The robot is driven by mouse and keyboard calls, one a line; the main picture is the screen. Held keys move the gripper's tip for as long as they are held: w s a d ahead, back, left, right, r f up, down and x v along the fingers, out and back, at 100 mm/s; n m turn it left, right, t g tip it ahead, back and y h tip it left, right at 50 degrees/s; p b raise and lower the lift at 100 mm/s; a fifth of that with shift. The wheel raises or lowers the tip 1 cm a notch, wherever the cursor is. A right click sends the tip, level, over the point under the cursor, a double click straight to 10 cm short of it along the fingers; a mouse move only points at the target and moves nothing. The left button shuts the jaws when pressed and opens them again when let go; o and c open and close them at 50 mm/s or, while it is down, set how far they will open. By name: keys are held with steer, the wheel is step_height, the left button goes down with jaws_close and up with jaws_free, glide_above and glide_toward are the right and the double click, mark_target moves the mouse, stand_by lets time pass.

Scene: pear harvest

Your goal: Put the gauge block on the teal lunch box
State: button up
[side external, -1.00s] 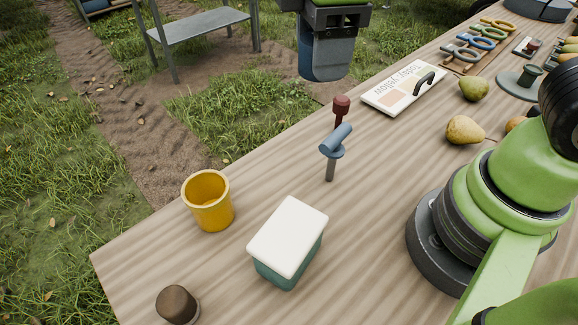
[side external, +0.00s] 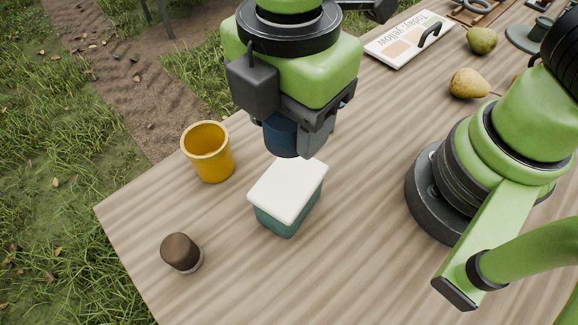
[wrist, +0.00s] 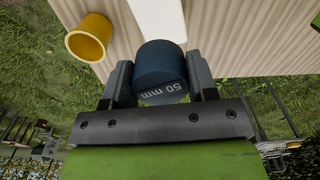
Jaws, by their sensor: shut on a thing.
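The gauge block (wrist: 162,72) is a dark blue cylinder marked "50 mm". My gripper (wrist: 161,88) is shut on it, with one finger on each side. The block also shows in the side view (side external: 280,132), partly covered by the gripper. The teal lunch box (side external: 274,220) has a white lid and stands on the table. In the side view, the gripper and block are at the lid's far edge; I cannot tell the height gap. In the wrist view, the white lid (wrist: 158,16) lies just beyond the block.
A yellow cup (side external: 208,152) stands left of the box. A brown-topped cylinder (side external: 181,252) stands near the table's left edge. Pears (side external: 469,83) and a white sign board (side external: 408,40) are at the back right.

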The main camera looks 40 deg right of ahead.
mark_target(289, 180)
step_height(289, 180, down, 8)
steer(key=shift+f, duration=0.1)
steer(key=shift+f, duration=0.1)
stand_by(0.3)
steer(key=o, duration=0.9)
steer(key=shift+o, duration=0.2)
